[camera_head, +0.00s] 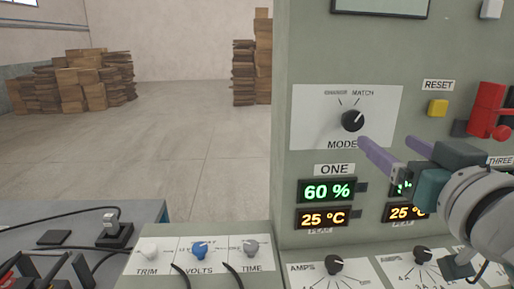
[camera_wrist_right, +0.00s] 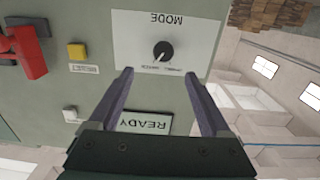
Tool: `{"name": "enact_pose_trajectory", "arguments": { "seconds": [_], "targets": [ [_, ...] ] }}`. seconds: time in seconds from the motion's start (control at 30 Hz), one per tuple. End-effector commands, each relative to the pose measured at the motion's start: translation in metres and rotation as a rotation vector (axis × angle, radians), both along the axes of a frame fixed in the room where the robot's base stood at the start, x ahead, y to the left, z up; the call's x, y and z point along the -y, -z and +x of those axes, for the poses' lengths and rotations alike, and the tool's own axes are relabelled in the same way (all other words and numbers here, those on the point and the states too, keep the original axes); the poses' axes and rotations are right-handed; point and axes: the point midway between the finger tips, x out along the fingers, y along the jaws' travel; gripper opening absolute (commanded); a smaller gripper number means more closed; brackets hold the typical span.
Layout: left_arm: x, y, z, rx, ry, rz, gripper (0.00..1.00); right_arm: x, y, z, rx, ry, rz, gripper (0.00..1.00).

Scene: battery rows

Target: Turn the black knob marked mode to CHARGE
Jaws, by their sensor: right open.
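The black mode knob (camera_head: 352,121) sits on a white plate (camera_head: 309,130) on the upright grey-green panel. Its white pointer line tilts up and right, toward the MATCH label; the label left of it is blurred but seems to read CHARGE. My right gripper (camera_head: 386,141) is open and empty, its purple fingers below and right of the knob, apart from it. In the right wrist view, turned upside down, the knob (camera_wrist_right: 163,51) shows beyond the gap between the open fingertips (camera_wrist_right: 158,74), not between them. My left gripper is not seen.
A yellow RESET button (camera_head: 438,108) and a red lever (camera_head: 487,108) are right of the knob. Displays reading 60 % (camera_head: 327,191) and 25 °C lie below. Lower consoles carry the TRIM, VOLTS, TIME and AMPS knobs. Stacked boxes (camera_head: 95,80) stand far back.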

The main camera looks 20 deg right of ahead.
Motion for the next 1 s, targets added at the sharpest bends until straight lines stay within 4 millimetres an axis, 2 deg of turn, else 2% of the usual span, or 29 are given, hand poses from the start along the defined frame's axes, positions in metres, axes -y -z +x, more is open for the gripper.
{"name": "enact_pose_trajectory", "arguments": {
  "seconds": [0.03, 0.23, 0.5, 0.7, 1.0],
  "targets": [
    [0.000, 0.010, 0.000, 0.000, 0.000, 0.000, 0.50, 0.000, 0.008, 0.002, 0.011, -0.007, -0.004, 0.82],
    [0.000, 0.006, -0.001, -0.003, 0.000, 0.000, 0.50, 0.002, 0.003, 0.017, 0.025, -0.016, -0.005, 0.82],
    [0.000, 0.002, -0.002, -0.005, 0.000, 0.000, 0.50, 0.014, 0.003, 0.064, 0.025, -0.015, -0.005, 0.82],
    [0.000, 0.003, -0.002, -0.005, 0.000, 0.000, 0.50, 0.020, 0.004, 0.090, 0.024, -0.015, -0.004, 0.82],
    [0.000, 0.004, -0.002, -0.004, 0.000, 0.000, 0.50, 0.022, 0.004, 0.099, 0.022, -0.015, -0.004, 0.82]
  ]
}}
